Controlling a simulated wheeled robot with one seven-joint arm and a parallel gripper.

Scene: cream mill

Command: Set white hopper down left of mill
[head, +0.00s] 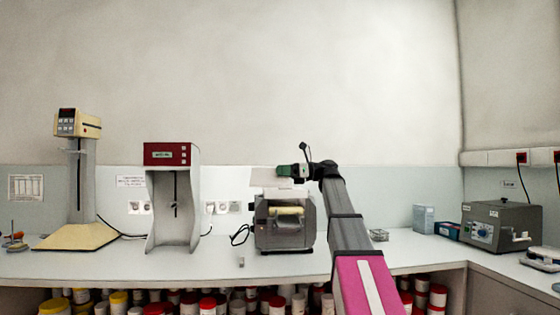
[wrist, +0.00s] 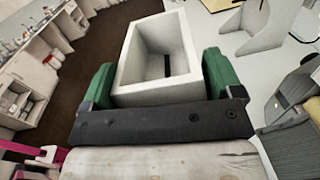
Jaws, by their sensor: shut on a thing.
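The white hopper (head: 264,178) is an open-topped box with sloping inner walls. In the wrist view the hopper (wrist: 128,63) shows a dark slot in its floor. My gripper (head: 291,171) is shut on it; in the wrist view the green fingers of my gripper (wrist: 160,78) press on its two opposite sides. The grey mill (head: 285,230), with cream rollers, stands on the counter. In the head view the hopper appears just above the mill's top; I cannot tell if they touch. Part of what looks like the mill (wrist: 288,98) shows at the wrist view's right edge.
Left of the mill, a small grey piece (head: 241,262) and a black cable (head: 239,236) lie on the counter (head: 222,258). Further left are a red-topped stand (head: 171,155) and a cream stand mixer (head: 78,125). A grey box device (head: 500,226) stands far right.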

